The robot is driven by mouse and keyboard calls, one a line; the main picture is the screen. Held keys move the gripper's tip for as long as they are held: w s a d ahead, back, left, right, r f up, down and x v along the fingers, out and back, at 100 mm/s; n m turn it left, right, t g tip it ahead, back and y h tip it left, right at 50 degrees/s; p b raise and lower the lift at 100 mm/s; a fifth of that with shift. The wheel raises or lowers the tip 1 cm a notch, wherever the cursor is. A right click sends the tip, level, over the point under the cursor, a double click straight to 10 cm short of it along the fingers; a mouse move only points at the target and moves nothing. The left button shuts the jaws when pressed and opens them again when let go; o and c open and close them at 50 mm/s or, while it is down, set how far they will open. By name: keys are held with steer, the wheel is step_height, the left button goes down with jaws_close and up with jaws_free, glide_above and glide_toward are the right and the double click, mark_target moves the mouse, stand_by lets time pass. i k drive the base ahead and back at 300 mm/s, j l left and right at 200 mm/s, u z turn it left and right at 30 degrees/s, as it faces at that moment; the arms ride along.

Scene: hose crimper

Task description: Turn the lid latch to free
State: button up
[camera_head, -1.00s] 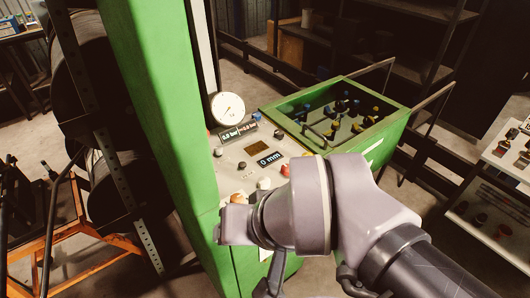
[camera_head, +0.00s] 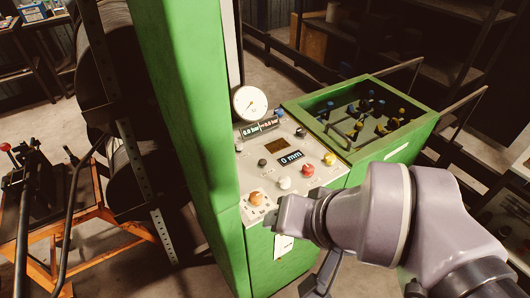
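The green crimper (camera_head: 195,120) stands in the middle with a pale control panel (camera_head: 262,172) on its side. An orange knob (camera_head: 257,198) sits at the panel's near corner, and red (camera_head: 308,170) and white (camera_head: 285,183) buttons lie to its right. I cannot pick out the lid latch for certain. A green-framed box (camera_head: 345,150) joins the panel at right, with several blue- and yellow-topped fittings inside. My wrist is just right of the orange knob, apparently in front of the cabinet. Dark parts of my gripper (camera_head: 322,277) show low in front; its fingertips are not clear.
A round gauge (camera_head: 249,103) and small displays, one reading 0 mm, are at the panel's back. A rack with dark rolls (camera_head: 100,60) and an orange stand (camera_head: 125,235) fill the left. Shelving (camera_head: 430,40) stands behind. Some floor shows between stand and crimper.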

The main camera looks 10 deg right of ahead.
mark_target(300, 131)
steer(key=i+l, duration=0.35)
steer(key=i+l+u, duration=0.1)
steer(key=i+l, duration=0.25)
steer(key=l, duration=0.15)
